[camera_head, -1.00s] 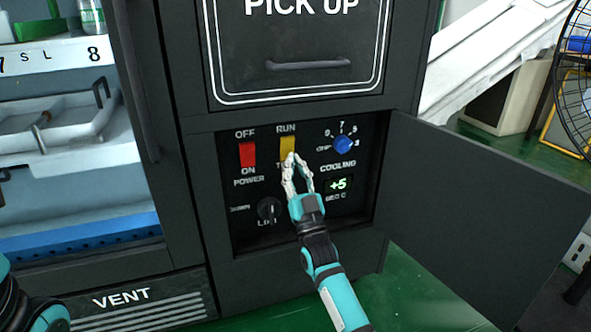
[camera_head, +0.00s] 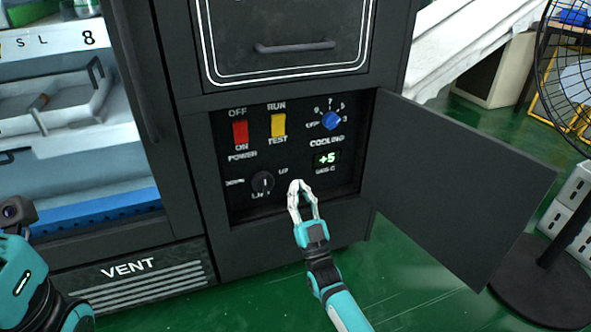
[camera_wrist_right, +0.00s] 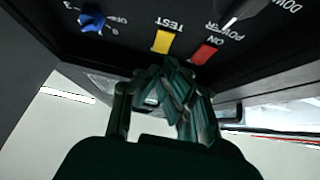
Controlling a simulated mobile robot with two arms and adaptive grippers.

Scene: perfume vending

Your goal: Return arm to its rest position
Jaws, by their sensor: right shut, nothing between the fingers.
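My right gripper (camera_head: 302,188) is shut and empty in the head view. It is in front of the lower right of the open control panel (camera_head: 240,178), below the green display (camera_head: 327,158). In the right wrist view my right gripper (camera_wrist_right: 172,70) shows its fingertips together. The yellow run/test switch (camera_head: 278,125) and the red power switch (camera_head: 240,133) are above and left of it. These yellow (camera_wrist_right: 162,41) and red (camera_wrist_right: 205,53) switches also show in the wrist view. My left arm shows at the lower left edge, but its fingers are out of view.
The panel door (camera_head: 455,185) stands open on the right. A blue cooling knob (camera_head: 331,121) and a black lift knob (camera_head: 262,183) are on the panel. A pick-up drawer (camera_head: 285,30) is above. A fan stand (camera_head: 545,275) is at the right. Green floor is clear in front.

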